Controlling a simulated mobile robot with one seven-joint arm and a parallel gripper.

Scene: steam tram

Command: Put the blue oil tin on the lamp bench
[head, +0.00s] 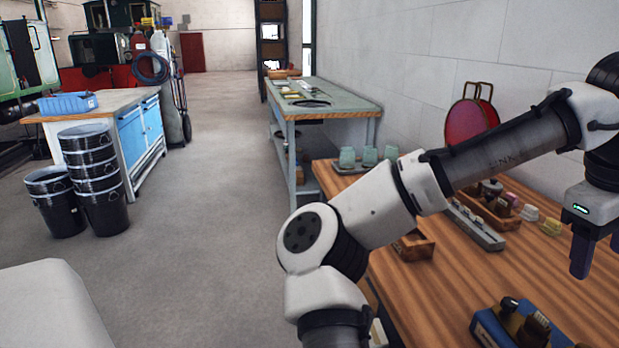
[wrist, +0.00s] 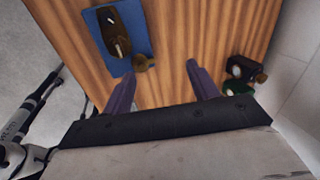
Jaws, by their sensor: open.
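No blue oil tin can be made out with certainty in either view. My gripper (head: 580,262) is open and empty above the wooden bench (head: 450,270) at the right of the head view. Its two purple fingers stand apart in the wrist view (wrist: 160,72), with bare wood between them. A flat blue piece (head: 490,330) carrying dark brown items lies on this bench near the front. It also shows in the wrist view (wrist: 140,30), beyond the left finger. I cannot tell which bench is the lamp bench.
A green-topped bench (head: 340,98) stands farther back along the wall. A red round object (head: 470,122) and a wooden tray (head: 485,210) are on the wooden bench. A workbench (head: 100,103) with a blue bin (head: 68,103) and black buckets (head: 90,165) stand left. The aisle floor is clear.

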